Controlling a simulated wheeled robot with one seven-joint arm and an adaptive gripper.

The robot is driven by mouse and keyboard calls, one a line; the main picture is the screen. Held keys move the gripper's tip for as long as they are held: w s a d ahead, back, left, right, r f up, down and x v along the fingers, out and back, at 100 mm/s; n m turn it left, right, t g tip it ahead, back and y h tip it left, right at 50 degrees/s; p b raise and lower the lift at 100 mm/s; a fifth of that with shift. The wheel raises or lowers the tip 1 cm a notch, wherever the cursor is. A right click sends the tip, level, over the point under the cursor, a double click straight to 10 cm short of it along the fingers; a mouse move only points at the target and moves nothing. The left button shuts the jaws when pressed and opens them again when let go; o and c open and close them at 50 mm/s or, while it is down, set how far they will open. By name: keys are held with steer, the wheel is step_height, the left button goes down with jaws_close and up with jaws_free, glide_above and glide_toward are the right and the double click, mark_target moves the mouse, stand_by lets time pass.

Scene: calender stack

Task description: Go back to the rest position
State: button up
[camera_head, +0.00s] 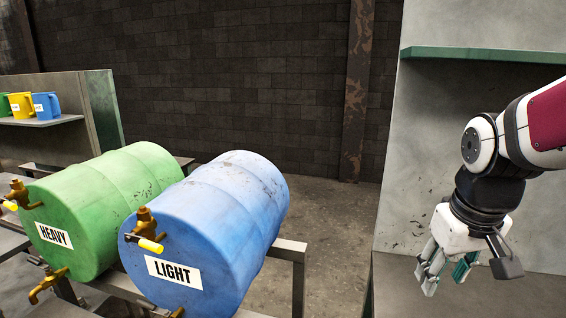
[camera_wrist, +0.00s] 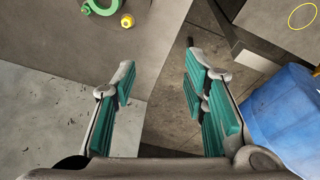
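My gripper (camera_head: 447,264) hangs from my arm at the right of the head view, in front of a grey cabinet, with its fingers pointing down. In the wrist view my gripper (camera_wrist: 160,85) shows two fingers with teal pads, spread wide apart. Nothing is between them. No held object shows in either view.
A blue barrel (camera_head: 220,222) marked LIGHT and a green barrel (camera_head: 97,210) marked HEAVY lie on a metal rack (camera_head: 290,250). Several mugs stand on a left shelf (camera_head: 45,121). A grey cabinet (camera_head: 403,190) with a green shelf (camera_head: 480,54) is at right.

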steer(key=s+a+r+t, duration=0.1)
steer(key=s+a+r, duration=0.1)
steer(key=s, duration=0.3)
steer(key=s+a+r+t+y, duration=0.1)
steer(key=s+a+r, duration=0.1)
steer(key=s+a, duration=0.3)
steer(key=shift+s+r+m+t, duration=0.3)
steer(key=shift+s+r+t, duration=0.1)
steer(key=shift+s, duration=0.15)
